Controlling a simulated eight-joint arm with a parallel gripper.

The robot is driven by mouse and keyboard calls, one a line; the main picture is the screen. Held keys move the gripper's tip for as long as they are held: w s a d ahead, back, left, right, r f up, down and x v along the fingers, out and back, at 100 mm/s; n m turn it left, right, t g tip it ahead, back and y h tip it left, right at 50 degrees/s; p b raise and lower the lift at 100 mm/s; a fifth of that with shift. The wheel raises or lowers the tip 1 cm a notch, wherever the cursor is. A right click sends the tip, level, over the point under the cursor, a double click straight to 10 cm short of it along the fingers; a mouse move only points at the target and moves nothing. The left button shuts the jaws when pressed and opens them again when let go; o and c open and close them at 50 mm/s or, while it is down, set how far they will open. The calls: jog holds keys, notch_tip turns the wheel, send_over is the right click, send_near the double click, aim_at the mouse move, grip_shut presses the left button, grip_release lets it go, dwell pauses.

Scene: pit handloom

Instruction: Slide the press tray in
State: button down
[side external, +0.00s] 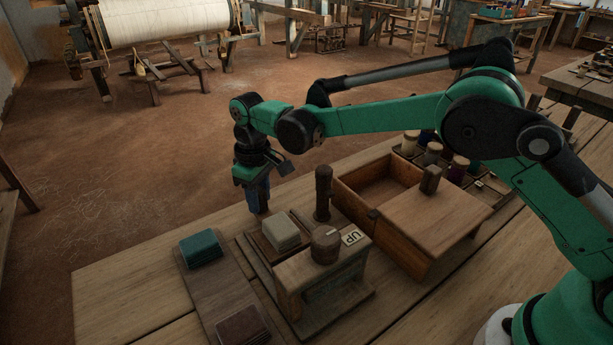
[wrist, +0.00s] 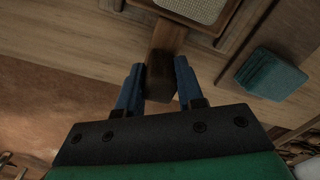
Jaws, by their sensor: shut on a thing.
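The press tray (side external: 262,245) is a brown wooden tray holding a pale cream folded cloth (side external: 284,231). It sits outside the press (side external: 293,280), in front of its opening, on the base board. My gripper (side external: 259,209) points down at the tray's outer end. In the wrist view its two blue fingers stand either side of the tray's dark wooden handle (wrist: 161,80) and are shut on it. The cream cloth also shows at the top of the wrist view (wrist: 194,7). The press has a round wooden knob (side external: 325,245) on top and an "UP" label (side external: 355,237).
A board with a teal stack (side external: 201,250) and a dark brown stack (side external: 242,324) lies left of the press. An upright wooden post (side external: 323,193) and a partly lidded box (side external: 425,222) stand behind and right. Spools (side external: 433,154) stand beyond. The bench's left end is bare.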

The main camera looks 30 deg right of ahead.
aim_at(294, 240)
jog(key=shift+s+a, duration=0.1)
jog(key=shift+s, duration=6)
jog(key=c, duration=0.5)
grip_release()
jog(key=shift+w, duration=0.1)
notch_tip(294, 240, up, 6)
jog(key=shift+r, duration=0.25)
jog(key=s+d+r+m+t, duration=0.1)
jog(key=s+d+m+t, duration=0.1)
jog(key=d, duration=0.3)
jog(key=s+d+r+m+t, duration=0.1)
jog(key=d+r+m+t, duration=0.1)
jog(key=d, duration=0.3)
jog(key=s+d+r+m+t, duration=0.1)
jog(key=s+d+m+t, duration=0.1)
jog(key=d+t, duration=0.1)
jog(key=shift+s+d+r, duration=0.1)
jog(key=shift+s+d, duration=0.1)
jog(key=shift+d, duration=0.25)
jog(key=shift+s+d+r, duration=0.1)
jog(key=shift+s+d, duration=0.05)
jog(key=shift+d, duration=0.3)
